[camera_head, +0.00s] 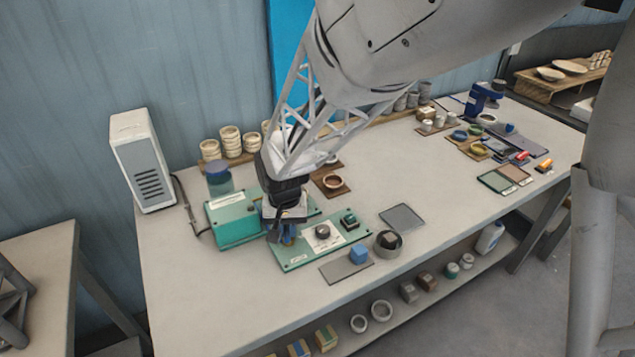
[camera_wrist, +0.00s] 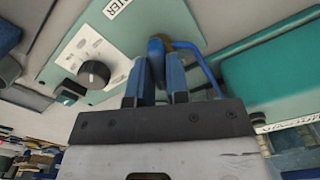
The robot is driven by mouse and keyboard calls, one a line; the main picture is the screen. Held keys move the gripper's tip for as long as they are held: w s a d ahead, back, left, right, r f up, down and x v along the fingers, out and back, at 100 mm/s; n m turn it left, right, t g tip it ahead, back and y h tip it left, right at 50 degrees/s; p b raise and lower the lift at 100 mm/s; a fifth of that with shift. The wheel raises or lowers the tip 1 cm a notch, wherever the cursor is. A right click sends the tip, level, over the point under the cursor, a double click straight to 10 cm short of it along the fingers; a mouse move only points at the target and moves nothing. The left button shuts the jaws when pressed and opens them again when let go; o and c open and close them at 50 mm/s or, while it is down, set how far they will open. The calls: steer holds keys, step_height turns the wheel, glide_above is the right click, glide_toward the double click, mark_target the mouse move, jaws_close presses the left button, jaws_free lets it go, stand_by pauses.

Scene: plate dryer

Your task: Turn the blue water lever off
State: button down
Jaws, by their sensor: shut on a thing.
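My gripper hides most of the lever there.
A dark knob (camera_head: 322,231) sits on the panel to the right of my gripper. A green box (camera_head: 232,222) stands close behind and left. A blue cube (camera_head: 358,254) lies in front right on a grey mat. A white vented unit (camera_head: 143,160) stands at the table's left.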

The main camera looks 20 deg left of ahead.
mark_target(287, 229)
steer(key=m, duration=1.2)
steer(key=shift+m, duration=0.4)
steer(key=c, duration=1.1)
jaws_free()
steer(key=shift+r, duration=0.15)
steer(key=shift+r, duration=3.8)
